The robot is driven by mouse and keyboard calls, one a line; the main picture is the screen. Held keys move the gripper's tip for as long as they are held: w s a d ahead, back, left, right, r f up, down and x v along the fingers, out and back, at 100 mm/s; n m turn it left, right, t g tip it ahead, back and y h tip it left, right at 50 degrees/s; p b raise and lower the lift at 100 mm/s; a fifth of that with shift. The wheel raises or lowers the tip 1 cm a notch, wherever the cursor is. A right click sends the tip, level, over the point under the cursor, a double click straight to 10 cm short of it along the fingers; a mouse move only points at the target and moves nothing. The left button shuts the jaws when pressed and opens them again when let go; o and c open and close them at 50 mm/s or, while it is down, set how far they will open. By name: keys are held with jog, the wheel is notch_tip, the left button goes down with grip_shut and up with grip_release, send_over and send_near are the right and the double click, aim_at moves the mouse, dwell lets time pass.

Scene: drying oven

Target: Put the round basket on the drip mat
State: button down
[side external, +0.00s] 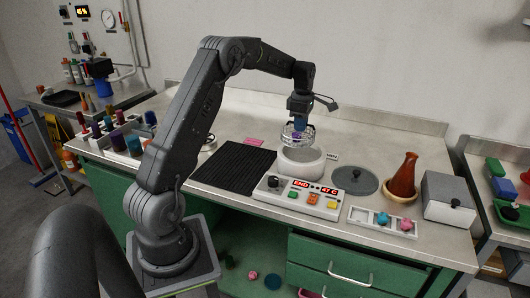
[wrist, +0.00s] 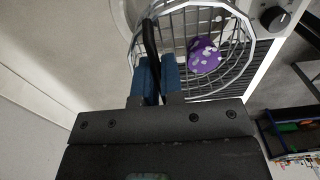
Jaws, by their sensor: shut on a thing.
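The round wire basket (side external: 291,136) hangs just above the white round pot (side external: 300,164), with a purple white-spotted piece (wrist: 203,55) inside it. My gripper (side external: 299,116) is above the basket, its blue fingers (wrist: 160,78) shut on the basket's dark handle (wrist: 151,45). In the wrist view the wire rim (wrist: 250,45) is in front of the fingers. The drip mat (side external: 234,170) is a black ribbed rectangle lying flat and bare on the bench, left of the pot. The basket's exact clearance over the pot is hard to tell.
A control box (side external: 300,198) with a knob and red display stands in front of the pot. A grey round lid (side external: 355,181), a brown flask (side external: 404,176), a small tray (side external: 381,220) and a grey box (side external: 449,197) are to the right. Bottles (side external: 119,138) stand left of the mat.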

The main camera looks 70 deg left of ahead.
jog(key=s+a+f, duration=0.2)
jog(key=s, duration=0.3)
jog(key=s+a+f, duration=0.2)
jog(key=s, duration=0.3)
jog(key=s+a+f, duration=0.1)
jog(key=s+a, duration=0.2)
jog(key=s, duration=0.3)
jog(key=shift+f, duration=0.4)
send_over(248, 162)
jog(key=shift+a+f, duration=0.15)
jog(key=shift+f, duration=2.1)
jog(key=shift+f, duration=0.1)
jog(key=c, duration=1.3)
grip_release()
jog(key=shift+o, duration=0.2)
